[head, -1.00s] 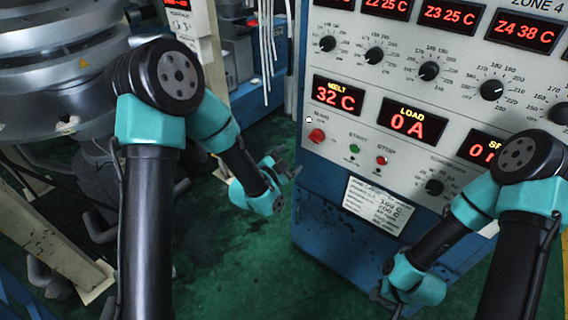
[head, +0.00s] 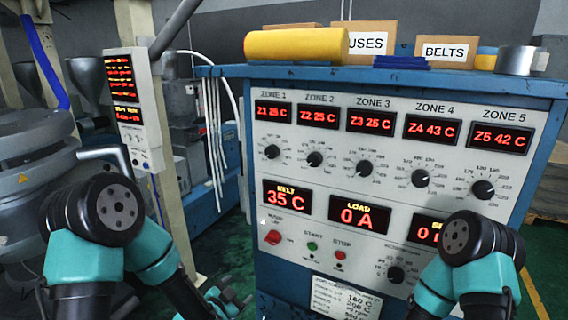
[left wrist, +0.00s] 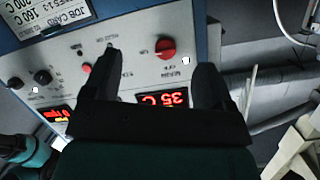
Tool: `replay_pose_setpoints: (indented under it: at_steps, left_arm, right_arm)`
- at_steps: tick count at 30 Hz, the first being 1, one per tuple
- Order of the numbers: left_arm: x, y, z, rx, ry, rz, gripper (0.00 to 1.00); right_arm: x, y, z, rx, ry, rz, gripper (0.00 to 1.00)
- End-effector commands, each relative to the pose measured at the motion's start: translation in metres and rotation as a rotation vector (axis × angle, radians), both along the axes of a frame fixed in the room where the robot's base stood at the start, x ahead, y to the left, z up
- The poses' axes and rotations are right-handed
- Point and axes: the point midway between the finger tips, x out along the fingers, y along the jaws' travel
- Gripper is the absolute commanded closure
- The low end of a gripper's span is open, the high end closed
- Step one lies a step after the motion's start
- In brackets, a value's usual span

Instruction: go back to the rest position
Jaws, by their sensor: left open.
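My left gripper (head: 236,298) is low in the head view, left of the panel's lower edge. In the left wrist view its two dark fingers (left wrist: 153,75) stand wide apart with nothing held between them. The control panel (head: 400,125) shows beyond them, upside down, with a red knob (left wrist: 165,48) seen between the fingers and apart from them. My right arm (head: 465,240) is at the lower right of the head view. Its gripper lies outside the frame.
The blue cabinet (head: 545,130) carries a yellow roll (head: 295,46), a box marked BELTS (head: 446,51) and a silver roll (head: 515,60). A post-mounted display (head: 125,90) and white hanging cables (head: 213,130) are to the left. Green floor shows at the right.

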Motion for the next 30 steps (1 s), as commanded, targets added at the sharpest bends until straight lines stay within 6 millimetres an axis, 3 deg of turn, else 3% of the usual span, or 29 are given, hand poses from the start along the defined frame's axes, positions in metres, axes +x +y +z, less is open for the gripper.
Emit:
replay_pose_setpoints:
  at_steps: [1, 6, 9, 13, 15, 19, 30]
  left_arm:
    - [-0.009, 0.008, -0.024, -0.025, 0.102, 0.025, 0.22]
    - [-0.059, 0.035, -0.106, -0.147, 0.521, 0.156, 0.22]
    - [-0.099, 0.049, -0.148, -0.222, 0.775, 0.265, 0.22]
    - [-0.157, 0.062, -0.189, -0.312, 1.084, 0.429, 0.22]
    - [-0.183, 0.067, -0.202, -0.348, 1.215, 0.509, 0.22]
    - [-0.214, 0.070, -0.214, -0.386, 1.361, 0.606, 0.22]
    - [-0.220, 0.071, -0.215, -0.394, 1.392, 0.627, 0.22]
  right_arm:
    - [0.000, 0.000, 0.000, 0.000, 0.000, 0.000, 0.57]
    - [0.000, 0.000, 0.000, 0.000, 0.000, 0.000, 0.57]
    - [0.000, 0.000, 0.000, 0.000, 0.000, 0.000, 0.57]
    - [0.000, 0.000, 0.000, 0.000, 0.000, 0.000, 0.57]
    - [0.000, 0.000, 0.000, 0.000, 0.000, 0.000, 0.57]
    - [0.000, 0.000, 0.000, 0.000, 0.000, 0.000, 0.57]
    - [0.000, 0.000, 0.000, 0.000, 0.000, 0.000, 0.57]
